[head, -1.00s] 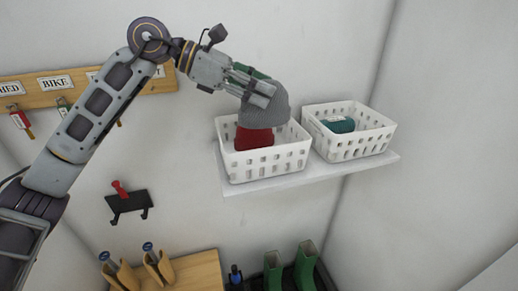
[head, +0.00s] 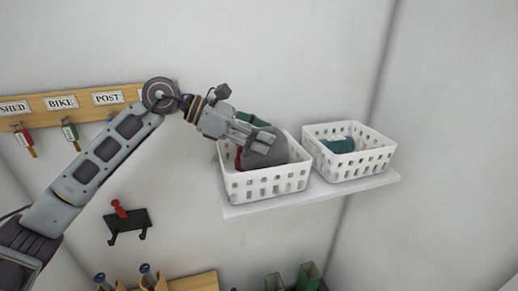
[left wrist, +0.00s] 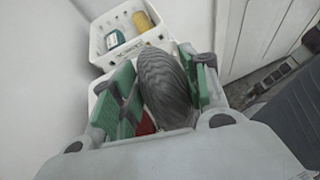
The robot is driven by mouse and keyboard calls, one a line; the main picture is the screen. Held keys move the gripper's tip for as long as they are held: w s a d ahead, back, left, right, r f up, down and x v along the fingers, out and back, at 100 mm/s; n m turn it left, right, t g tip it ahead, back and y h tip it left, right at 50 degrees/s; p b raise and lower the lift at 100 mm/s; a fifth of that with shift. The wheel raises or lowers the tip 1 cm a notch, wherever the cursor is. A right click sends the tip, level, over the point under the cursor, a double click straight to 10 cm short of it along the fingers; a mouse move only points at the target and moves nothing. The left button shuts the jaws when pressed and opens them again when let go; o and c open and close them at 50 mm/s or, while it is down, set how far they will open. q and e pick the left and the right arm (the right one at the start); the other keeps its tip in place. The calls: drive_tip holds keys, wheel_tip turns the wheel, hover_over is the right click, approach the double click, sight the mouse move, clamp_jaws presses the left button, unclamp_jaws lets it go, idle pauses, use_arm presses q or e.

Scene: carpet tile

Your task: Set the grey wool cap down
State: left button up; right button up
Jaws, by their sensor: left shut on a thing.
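The grey wool cap (head: 270,153) is held in my left gripper (head: 260,142). It is down inside the left white basket (head: 266,184), at or below the rim level. In the left wrist view the ribbed cap (left wrist: 163,88) stands between the green-padded fingers of the gripper (left wrist: 165,75), which are shut on it. A red thing (head: 239,159) lies in the same basket, mostly hidden by the cap and basket wall. Whether the cap rests on it or on the basket floor I cannot tell. My right gripper is out of view.
A second white basket (head: 346,169) stands to the right on the same shelf (head: 310,195), holding a teal thing (head: 339,145) and a yellow thing (left wrist: 143,21). A key rack (head: 75,103) is on the wall at left. A dark hook (head: 127,222) hangs below it.

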use_arm(q)
drive_tip(key=shift+f, duration=1.8)
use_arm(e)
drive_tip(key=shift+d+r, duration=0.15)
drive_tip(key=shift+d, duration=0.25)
use_arm(q)
drive_tip(key=shift+f, duration=0.2)
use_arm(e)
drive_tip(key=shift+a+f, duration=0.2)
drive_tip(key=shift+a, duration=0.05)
use_arm(q)
drive_tip(key=shift+f, duration=0.2)
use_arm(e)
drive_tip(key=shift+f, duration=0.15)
use_arm(q)
drive_tip(key=shift+f+b, duration=0.1)
drive_tip(key=shift+b, duration=0.25)
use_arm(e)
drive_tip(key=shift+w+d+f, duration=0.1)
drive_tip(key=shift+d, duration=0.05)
